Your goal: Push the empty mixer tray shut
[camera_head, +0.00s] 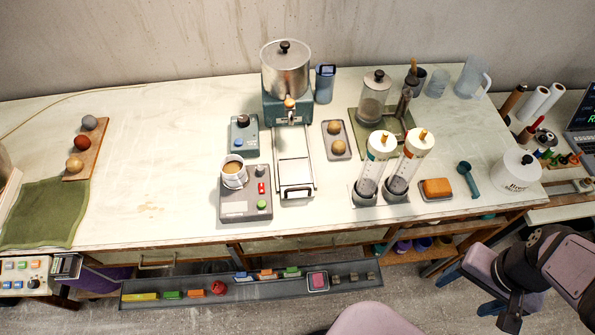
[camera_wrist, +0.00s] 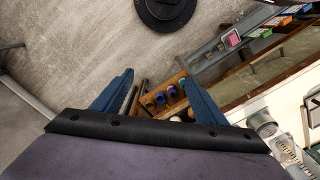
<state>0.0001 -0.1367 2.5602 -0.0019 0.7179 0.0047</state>
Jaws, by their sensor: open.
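The mixer (camera_head: 286,95) has a silver lidded drum on a teal base and stands at the back middle of the table. Its tray (camera_head: 295,178) is pulled out toward the front. The tray looks empty, with a pale floor, metal rails and a handle at its front end. My gripper (camera_head: 467,294) is off the table's front edge at the lower right, far from the tray. Its two blue fingers are apart with nothing between them, as the wrist view (camera_wrist: 156,78) also shows. I cannot make out the tray in the wrist view.
A control box with a cup (camera_head: 233,174) stands close left of the tray. A small dish with two balls (camera_head: 337,140) and two white-capped cylinders (camera_head: 381,146) stand to its right. An orange sponge (camera_head: 436,188) lies farther right. The strip before the tray's handle is clear.

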